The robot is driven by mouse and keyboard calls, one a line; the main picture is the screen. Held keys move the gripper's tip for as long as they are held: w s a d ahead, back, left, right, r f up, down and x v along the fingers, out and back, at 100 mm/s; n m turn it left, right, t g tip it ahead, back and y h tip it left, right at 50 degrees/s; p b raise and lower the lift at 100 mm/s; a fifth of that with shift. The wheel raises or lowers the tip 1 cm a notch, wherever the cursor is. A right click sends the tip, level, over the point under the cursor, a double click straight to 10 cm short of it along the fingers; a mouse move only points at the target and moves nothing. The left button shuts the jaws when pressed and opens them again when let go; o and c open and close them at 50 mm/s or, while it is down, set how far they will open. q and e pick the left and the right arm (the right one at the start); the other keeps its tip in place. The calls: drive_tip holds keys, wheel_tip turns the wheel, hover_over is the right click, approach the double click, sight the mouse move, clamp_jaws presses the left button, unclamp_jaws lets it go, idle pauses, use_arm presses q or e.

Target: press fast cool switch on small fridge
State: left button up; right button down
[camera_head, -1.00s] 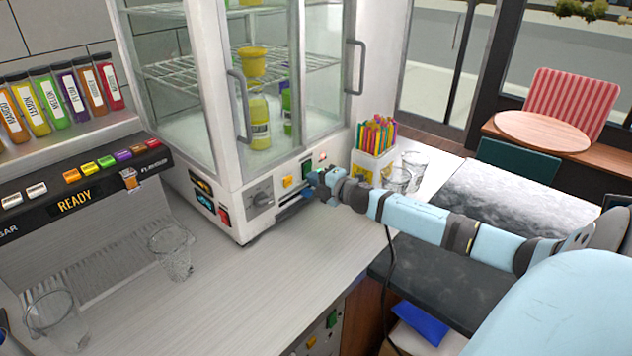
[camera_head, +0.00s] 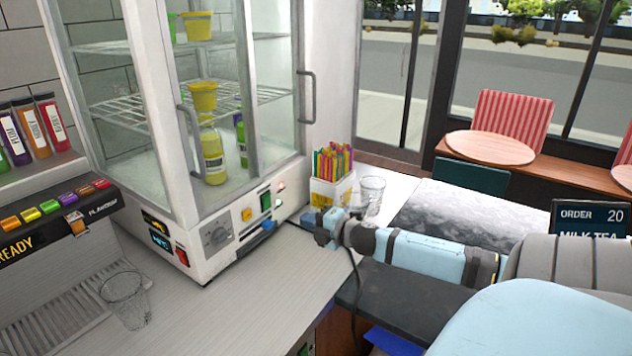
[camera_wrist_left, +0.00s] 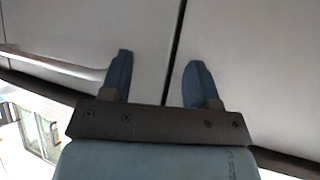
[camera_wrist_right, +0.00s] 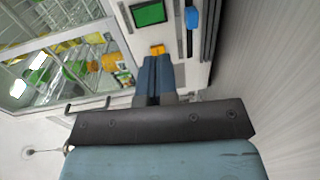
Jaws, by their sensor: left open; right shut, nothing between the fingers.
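The small fridge (camera_head: 222,262) is a white cabinet with glass doors on the counter. Labels are too small to read, so I cannot tell which is the fast cool switch. My right gripper (camera_head: 312,221) is shut and empty, just right of the panel and apart from it. In the right wrist view its fingertips (camera_wrist_right: 155,58) point towards the panel. My left gripper (camera_wrist_left: 157,65) is open and empty before pale panels.
A white box of coloured straws (camera_head: 331,190) and clear glasses (camera_head: 371,193) stand right of the fridge, close to my right arm. Another clear glass (camera_head: 125,300) stands at the front left. The counter before the fridge is otherwise clear.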

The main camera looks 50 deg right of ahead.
drive_tip(key=shift+s+r, duration=0.1)
drive_tip(key=shift+s, duration=1)
drive_tip(key=shift+d, duration=0.1)
